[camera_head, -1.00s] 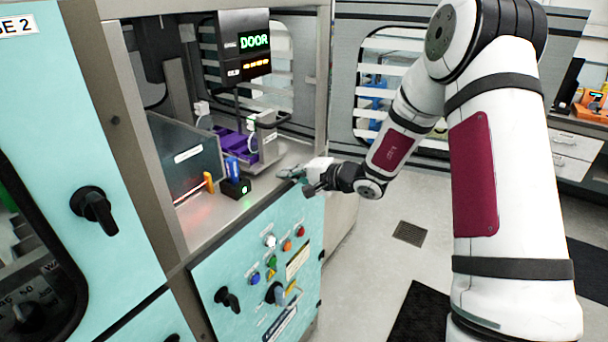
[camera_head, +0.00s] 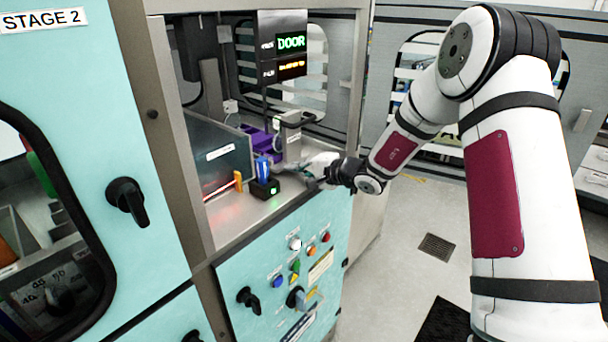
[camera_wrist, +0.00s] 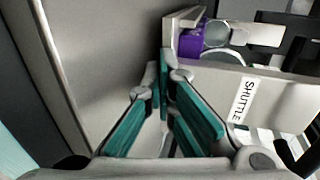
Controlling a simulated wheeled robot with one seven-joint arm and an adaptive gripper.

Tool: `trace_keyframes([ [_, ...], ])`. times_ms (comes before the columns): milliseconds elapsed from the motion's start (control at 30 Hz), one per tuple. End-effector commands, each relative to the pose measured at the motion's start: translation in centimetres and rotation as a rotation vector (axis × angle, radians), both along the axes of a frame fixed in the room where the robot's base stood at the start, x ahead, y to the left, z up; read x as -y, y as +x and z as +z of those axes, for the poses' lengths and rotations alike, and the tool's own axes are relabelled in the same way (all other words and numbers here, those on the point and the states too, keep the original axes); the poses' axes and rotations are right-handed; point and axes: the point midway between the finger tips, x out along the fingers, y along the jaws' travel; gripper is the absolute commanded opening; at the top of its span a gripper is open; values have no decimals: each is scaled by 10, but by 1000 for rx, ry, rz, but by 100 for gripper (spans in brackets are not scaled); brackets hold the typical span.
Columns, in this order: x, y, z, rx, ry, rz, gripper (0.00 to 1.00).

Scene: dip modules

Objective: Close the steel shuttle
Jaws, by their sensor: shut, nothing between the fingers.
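The steel shuttle (camera_wrist: 275,95) is a grey metal tray with a SHUTTLE label on its wall and a purple piece (camera_wrist: 192,42) at its end. In the head view the shuttle (camera_head: 292,147) sits inside the cabinet opening, with purple parts behind it to the left. My gripper (camera_wrist: 166,68) is shut and empty, its green-padded fingers together. Its tips are close beside the left end of the shuttle's wall in the wrist view; I cannot tell whether they touch. In the head view my gripper (camera_head: 290,168) is low over the cabinet floor, just in front of the shuttle.
A black box with a green light (camera_head: 265,188) and a blue part stands left of my gripper. A dark labelled panel (camera_head: 222,152) and an orange post (camera_head: 238,180) are further left. Knobs and buttons cover the teal front panel (camera_head: 240,275). A DOOR display (camera_head: 291,42) hangs above.

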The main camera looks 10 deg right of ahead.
Motion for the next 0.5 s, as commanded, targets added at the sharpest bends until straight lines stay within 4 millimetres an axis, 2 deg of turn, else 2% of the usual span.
trace_keyframes([
  [33,-10,14,-5,3,0,5,0],
  [200,-30,39,-4,1,-2,4,0],
  [333,-38,48,-3,0,1,2,0],
  [500,-41,50,-1,-1,1,0,0],
])
